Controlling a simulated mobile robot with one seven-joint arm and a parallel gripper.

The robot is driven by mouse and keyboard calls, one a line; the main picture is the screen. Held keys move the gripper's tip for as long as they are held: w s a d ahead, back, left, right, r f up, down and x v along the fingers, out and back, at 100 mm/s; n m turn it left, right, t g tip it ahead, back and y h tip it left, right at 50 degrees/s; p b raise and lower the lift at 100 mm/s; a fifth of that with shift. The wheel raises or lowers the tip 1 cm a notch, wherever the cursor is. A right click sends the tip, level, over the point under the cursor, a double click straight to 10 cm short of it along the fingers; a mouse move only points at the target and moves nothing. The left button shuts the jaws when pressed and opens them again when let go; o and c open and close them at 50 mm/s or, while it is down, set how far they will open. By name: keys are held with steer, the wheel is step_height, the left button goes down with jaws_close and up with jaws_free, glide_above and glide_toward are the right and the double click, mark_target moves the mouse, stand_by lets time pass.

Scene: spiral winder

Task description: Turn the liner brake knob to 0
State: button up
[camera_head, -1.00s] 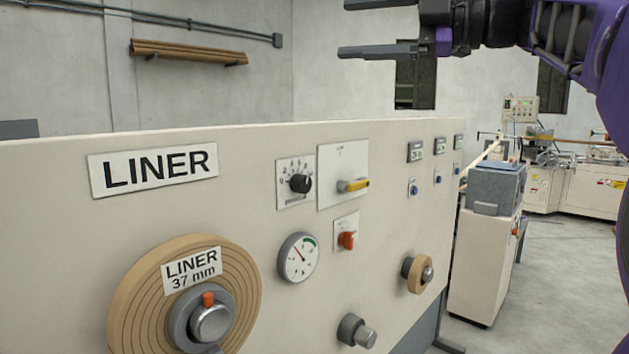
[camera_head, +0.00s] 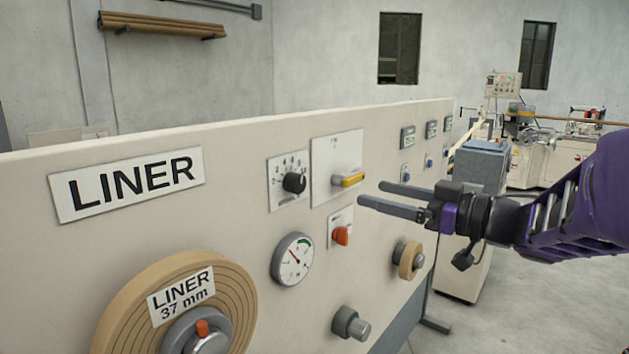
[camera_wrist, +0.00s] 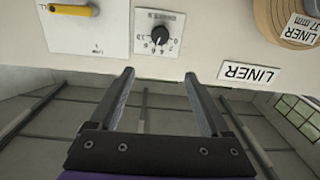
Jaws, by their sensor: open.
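The black knob (camera_head: 294,183) sits on a white numbered scale plate (camera_head: 277,195) on the cream panel, right of the LINER sign. Its pointer is too small to read clearly. In the wrist view the knob (camera_wrist: 160,35) shows upside down, ahead of and between my fingers. My gripper (camera_head: 371,193) is open and empty, right of the knob and apart from it, level with the yellow handle. In the wrist view my gripper's two fingers (camera_wrist: 158,73) are spread and touch nothing.
A yellow handle (camera_head: 348,180) on a white plate lies between my gripper and the knob in the head view. Below are an orange-red switch (camera_head: 341,236), a gauge (camera_head: 293,259) and a LINER roll (camera_head: 236,292). Free air lies in front of the panel.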

steer(key=f, duration=0.2)
steer(key=b, duration=0.2)
glide_toward(301, 183)
steer(key=shift+m, duration=0.3)
steer(key=x, duration=0.8)
steer(key=shift+w+a, duration=0.2)
steer(key=shift+a, duration=0.15)
jaws_close()
